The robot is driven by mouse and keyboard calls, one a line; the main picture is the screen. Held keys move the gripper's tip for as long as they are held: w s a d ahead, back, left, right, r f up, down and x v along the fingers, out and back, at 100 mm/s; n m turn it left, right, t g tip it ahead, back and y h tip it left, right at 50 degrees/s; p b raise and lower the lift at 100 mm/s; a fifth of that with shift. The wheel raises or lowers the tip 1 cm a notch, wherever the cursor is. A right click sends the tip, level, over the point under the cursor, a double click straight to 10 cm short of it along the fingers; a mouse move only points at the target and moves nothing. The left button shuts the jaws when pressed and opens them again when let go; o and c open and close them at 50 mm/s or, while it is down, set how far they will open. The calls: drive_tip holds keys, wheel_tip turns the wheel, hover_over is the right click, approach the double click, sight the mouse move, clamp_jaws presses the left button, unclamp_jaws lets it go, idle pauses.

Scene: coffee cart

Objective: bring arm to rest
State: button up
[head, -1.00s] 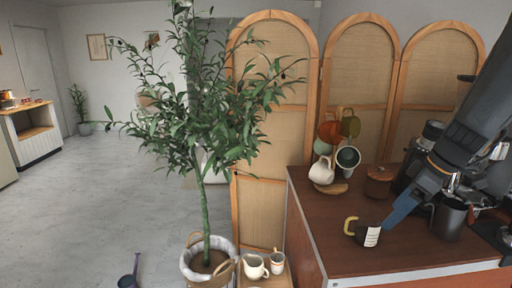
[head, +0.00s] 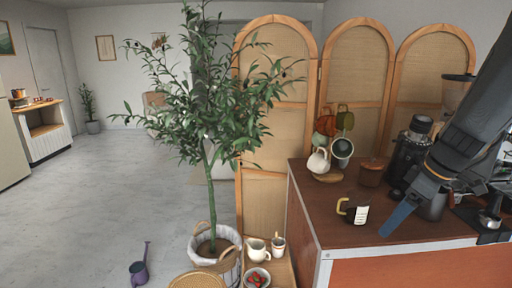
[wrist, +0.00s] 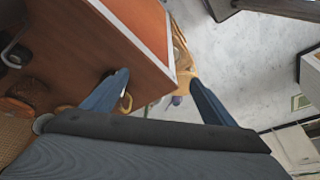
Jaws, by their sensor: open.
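My gripper (head: 397,220) hangs over the right part of the brown cart top (head: 325,228) in the head view, with one blue finger showing and pointing down-left. In the wrist view my gripper (wrist: 160,78) has its two blue fingers spread wide with nothing held between them. A dark mug (head: 355,212) with a yellow handle and a white label stands upright on the cart top, left of the finger and apart from it in the head view.
A mug tree with several cups (head: 341,149), a wooden canister (head: 371,172) and a grinder (head: 405,155) stand behind. A metal pitcher (head: 432,205) is partly behind my arm. A potted tree (head: 210,165) and a low stand with jugs (head: 257,250) are left of the cart.

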drive_tip(key=s+a+f+m+h, duration=0.1)
drive_tip(key=s+a+f+m, duration=0.2)
drive_tip(key=s+a, duration=0.3)
drive_tip(key=s+a+f+m+g+h, duration=0.1)
drive_tip(key=s+a+f+m, duration=0.3)
drive_tip(key=a, duration=0.6)
drive_tip(key=shift+s+a+m+h, duration=0.2)
drive_tip(key=shift+s+m+h, duration=0.3)
drive_tip(key=shift+s+m, duration=0.35)
